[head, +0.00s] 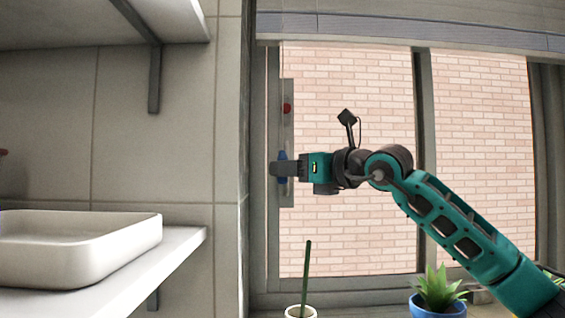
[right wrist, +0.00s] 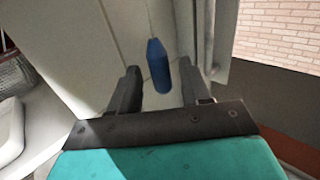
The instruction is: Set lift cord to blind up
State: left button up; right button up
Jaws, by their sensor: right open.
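The lift cord's blue handle (right wrist: 157,66) hangs upright on a thin cord (right wrist: 150,20) in the right wrist view. In the head view, a small part of the blue handle (head: 282,156) shows behind my right gripper (head: 276,168). My right gripper is open, and its two dark fingers (right wrist: 157,88) stand on either side of the handle's lower end. I cannot tell whether either finger touches it. The blind (head: 400,30) is gathered at the top of the window. My left gripper is not in view.
A grey strip (head: 288,92) with a red mark (head: 287,108) stands at the window's left side. A tiled wall and a white basin (head: 80,245) on a shelf are at left. A potted stem (head: 307,280) and a plant in a blue pot (head: 438,295) stand below.

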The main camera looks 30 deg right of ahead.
jog(key=shift+x, duration=1.2)
jog(key=shift+c, duration=0.5)
grip_shut()
